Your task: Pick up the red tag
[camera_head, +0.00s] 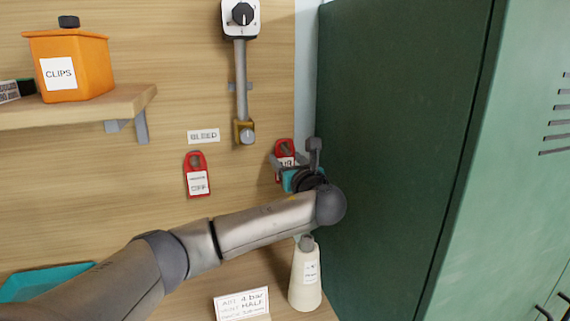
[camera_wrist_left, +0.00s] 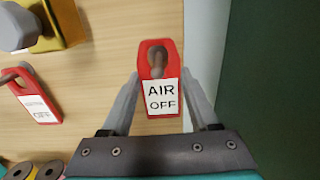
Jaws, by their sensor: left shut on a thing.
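A red tag (camera_head: 285,146) with a white label hangs against the wooden wall beside the green cabinet. In the left wrist view the red tag (camera_wrist_left: 158,63) reads "AIR OFF", and a peg shows through the hole at its top. My left gripper (camera_head: 286,161) is at this tag, partly covering it in the head view. Its fingers are shut on the tag's two sides, as the left wrist view (camera_wrist_left: 159,92) shows. A second red tag (camera_head: 197,160) marked "OFF" hangs to the left, under the "BLEED" label. My right gripper is not in view.
The green cabinet (camera_head: 400,130) stands close on the right of my left gripper. A pipe with a yellow valve (camera_head: 244,132) is above left. A pale bottle (camera_head: 305,280) stands below my forearm. A shelf (camera_head: 80,108) holds an orange clips bin (camera_head: 88,62).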

